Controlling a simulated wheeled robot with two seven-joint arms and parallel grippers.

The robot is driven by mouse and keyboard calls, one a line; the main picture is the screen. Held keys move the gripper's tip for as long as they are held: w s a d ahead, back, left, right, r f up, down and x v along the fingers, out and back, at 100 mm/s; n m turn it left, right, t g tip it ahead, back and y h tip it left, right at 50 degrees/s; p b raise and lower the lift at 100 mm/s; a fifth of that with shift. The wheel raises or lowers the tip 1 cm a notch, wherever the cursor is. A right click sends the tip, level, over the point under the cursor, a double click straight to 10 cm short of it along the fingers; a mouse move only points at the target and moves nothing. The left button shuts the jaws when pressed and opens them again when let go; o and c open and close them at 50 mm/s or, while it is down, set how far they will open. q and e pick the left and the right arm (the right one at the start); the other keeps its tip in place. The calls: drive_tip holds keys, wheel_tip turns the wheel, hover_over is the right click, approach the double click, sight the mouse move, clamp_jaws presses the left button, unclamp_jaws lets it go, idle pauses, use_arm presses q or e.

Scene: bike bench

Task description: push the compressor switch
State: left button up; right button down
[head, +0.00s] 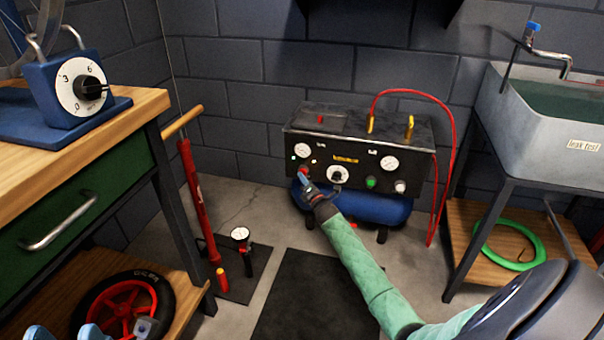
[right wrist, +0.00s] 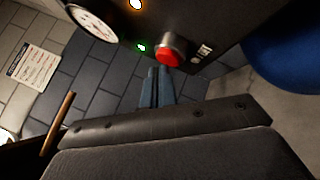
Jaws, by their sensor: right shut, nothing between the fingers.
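The compressor (head: 330,130) stands against the back wall, a dark panel with gauges and knobs over a blue tank (head: 380,212). A red push button (right wrist: 172,50) sits on the left of its panel; it also shows in the head view (head: 303,171). My right gripper (head: 304,182) is shut and empty, its fingertips (right wrist: 157,72) right by the red button. I cannot tell whether they touch it. A green button (head: 371,183) sits further right on the panel. My left gripper (head: 65,332) is at the bottom left edge, its two light blue fingertips apart.
A wooden bench (head: 130,107) with a blue dial device (head: 75,90) is at left. A red floor pump (head: 195,205) stands beside it. A sink (head: 550,110) is at right. A red hose (head: 452,150) arcs beside the compressor. A dark mat (head: 300,300) covers the floor in front.

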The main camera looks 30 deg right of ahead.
drive_tip(key=shift+s+a, duration=0.2)
drive_tip(key=shift+a, duration=0.05)
drive_tip(key=shift+s+a+p, duration=0.8)
drive_tip(key=shift+s+a, duration=0.15)
drive_tip(key=shift+a, duration=0.2)
drive_tip(key=shift+s+a+p, duration=0.75)
drive_tip(key=shift+s+a, duration=0.2)
drive_tip(key=shift+a, duration=0.2)
